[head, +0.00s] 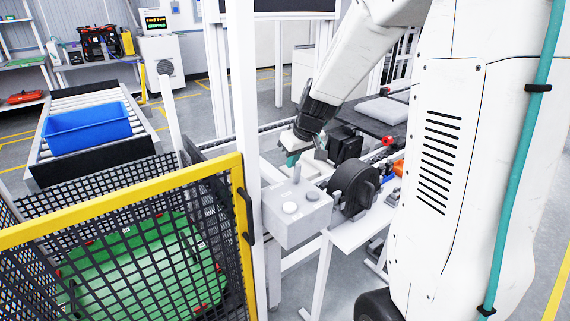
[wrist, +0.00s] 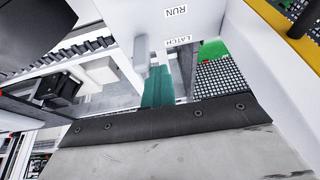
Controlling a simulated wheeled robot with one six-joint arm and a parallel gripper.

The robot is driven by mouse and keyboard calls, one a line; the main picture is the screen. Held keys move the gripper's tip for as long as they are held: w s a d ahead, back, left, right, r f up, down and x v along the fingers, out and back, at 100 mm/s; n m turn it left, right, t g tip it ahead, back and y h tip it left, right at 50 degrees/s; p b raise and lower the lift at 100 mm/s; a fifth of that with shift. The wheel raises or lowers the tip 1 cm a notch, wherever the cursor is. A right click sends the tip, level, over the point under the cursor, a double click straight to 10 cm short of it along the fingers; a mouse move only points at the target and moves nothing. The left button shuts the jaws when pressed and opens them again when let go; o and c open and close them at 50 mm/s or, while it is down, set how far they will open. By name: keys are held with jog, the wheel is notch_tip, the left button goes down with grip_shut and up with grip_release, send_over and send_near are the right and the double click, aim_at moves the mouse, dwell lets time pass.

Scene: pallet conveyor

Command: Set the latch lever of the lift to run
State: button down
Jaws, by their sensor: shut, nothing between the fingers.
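The latch lever (wrist: 140,55) shows in the wrist view as a short grey rod on a white panel (wrist: 190,22). The panel carries a RUN label (wrist: 175,11) and a LATCH label (wrist: 178,41). The rod is left of both labels; I cannot tell surely which one it is set to. My gripper (wrist: 157,88) has teal fingers, shut and empty, close to the rod's lower end; contact is unclear. In the head view my gripper (head: 291,159) points down behind the grey control box (head: 285,231), near a small upright grey rod (head: 297,172).
A blue bin (head: 87,130) sits on a roller conveyor (head: 65,101). A white post (head: 243,110) rises beside the control box. A black round housing (head: 352,187) is close on the right.

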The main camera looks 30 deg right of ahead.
jog(key=v, duration=0.9)
jog(key=shift+s+a+r, duration=0.15)
jog(key=shift+s+r, duration=0.05)
jog(key=shift+s, duration=0.2)
